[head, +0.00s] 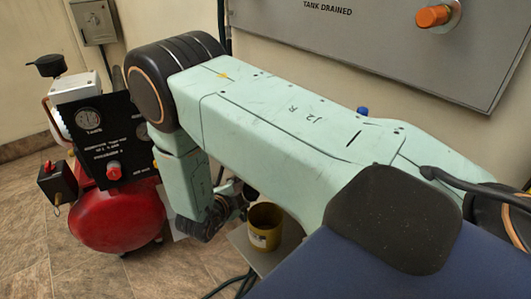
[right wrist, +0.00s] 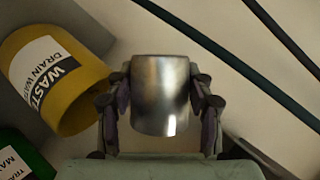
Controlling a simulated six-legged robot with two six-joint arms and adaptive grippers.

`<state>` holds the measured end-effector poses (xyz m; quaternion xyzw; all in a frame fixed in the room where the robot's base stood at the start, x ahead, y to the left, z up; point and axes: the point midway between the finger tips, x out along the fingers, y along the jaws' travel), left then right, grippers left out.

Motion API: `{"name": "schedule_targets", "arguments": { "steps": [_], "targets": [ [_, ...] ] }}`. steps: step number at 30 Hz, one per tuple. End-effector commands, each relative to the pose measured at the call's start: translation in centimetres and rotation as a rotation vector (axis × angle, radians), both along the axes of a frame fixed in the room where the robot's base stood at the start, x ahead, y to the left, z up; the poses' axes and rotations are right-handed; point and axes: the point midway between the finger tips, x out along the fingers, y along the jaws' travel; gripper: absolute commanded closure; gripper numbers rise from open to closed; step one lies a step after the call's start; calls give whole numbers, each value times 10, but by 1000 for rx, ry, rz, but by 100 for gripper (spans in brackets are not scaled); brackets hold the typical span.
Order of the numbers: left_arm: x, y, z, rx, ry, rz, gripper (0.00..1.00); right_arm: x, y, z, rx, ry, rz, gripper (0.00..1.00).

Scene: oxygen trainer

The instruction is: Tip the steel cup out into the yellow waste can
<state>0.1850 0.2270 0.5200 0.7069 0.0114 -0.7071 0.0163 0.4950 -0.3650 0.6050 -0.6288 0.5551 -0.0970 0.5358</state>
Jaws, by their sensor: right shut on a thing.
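The steel cup (right wrist: 160,95) is between the fingers of my right gripper (right wrist: 160,108) in the right wrist view, with a finger against each side. My right gripper is shut on it. The yellow waste can (right wrist: 84,94) is just left of the cup in that view, apart from it, with a white and black label. In the head view the yellow can (head: 264,236) stands open-topped, and my right gripper (head: 239,194) is close to its left side. The cup cannot be made out there, and its contents do not show. My left gripper is out of view.
A red compressor tank (head: 117,215) with a black gauge panel (head: 110,140) stands at the left. A grey panel (head: 375,35) is on the back wall. A green object (right wrist: 22,155) is below the can in the wrist view. Dark hoses (right wrist: 240,65) run at upper right there.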

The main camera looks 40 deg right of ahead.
Motion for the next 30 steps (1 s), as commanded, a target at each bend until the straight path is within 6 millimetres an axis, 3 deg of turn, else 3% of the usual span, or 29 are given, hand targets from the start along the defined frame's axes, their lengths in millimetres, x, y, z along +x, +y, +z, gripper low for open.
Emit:
{"name": "schedule_targets", "arguments": {
  "steps": [8, 17, 25, 30],
  "targets": [
    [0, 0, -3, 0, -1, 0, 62, -2, 0, 11, 26, -141, 1, 81],
    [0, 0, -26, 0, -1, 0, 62, -4, -1, -1, 54, -289, 1, 81],
    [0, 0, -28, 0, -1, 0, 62, -19, -4, 8, 79, -416, 0, 81],
    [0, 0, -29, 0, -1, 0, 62, -17, -2, 10, 84, -435, 2, 81]
  ]
}}
